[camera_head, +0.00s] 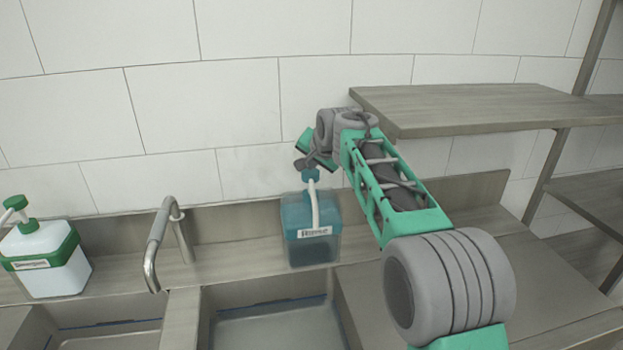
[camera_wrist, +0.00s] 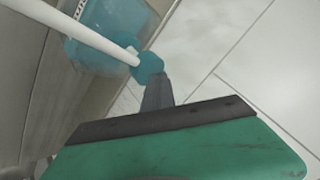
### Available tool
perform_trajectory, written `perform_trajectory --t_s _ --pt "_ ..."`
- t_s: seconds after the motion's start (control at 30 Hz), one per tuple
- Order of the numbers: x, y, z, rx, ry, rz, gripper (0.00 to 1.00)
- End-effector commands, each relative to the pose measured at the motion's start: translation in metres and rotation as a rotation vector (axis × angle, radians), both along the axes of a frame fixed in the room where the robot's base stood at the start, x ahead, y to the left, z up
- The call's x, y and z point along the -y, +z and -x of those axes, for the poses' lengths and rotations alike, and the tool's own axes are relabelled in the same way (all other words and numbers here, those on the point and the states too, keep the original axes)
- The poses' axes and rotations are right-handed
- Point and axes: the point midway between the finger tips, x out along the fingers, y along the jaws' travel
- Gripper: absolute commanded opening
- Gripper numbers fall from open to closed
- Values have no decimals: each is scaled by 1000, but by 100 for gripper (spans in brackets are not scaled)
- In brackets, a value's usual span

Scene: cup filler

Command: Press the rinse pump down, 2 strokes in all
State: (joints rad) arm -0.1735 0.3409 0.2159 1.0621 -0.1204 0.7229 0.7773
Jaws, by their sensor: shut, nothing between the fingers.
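The rinse pump bottle (camera_head: 311,245) is a translucent teal container with a white label, standing on the ledge behind the sink. Its teal pump head (camera_head: 310,175) and white curved spout rise from the top. My gripper (camera_head: 308,163) is shut and empty, with its tip at the pump head. In the wrist view the dark fingers (camera_wrist: 157,95) point at the teal pump head (camera_wrist: 150,64) and look close to or touching it; whether they press on it I cannot tell. The white spout (camera_wrist: 80,35) runs to the upper left there, over the bottle (camera_wrist: 105,30).
A white and green dispenser (camera_head: 45,262) stands at the far left. A metal faucet (camera_head: 160,240) rises between it and the rinse bottle. Two sink basins lie in front. A wooden shelf (camera_head: 480,108) juts out at the right. The tiled wall is close behind the ledge.

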Motion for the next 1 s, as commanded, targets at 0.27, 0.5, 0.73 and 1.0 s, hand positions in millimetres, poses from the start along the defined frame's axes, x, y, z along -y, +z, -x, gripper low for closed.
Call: perform_trajectory --t_s 0.27,0.5,0.73,1.0 --pt "0 -2 0 -4 1 1 0" --pt "0 -6 0 -4 1 1 0" --pt "0 -12 0 -4 1 1 0" --pt "0 -13 0 -5 1 1 0"
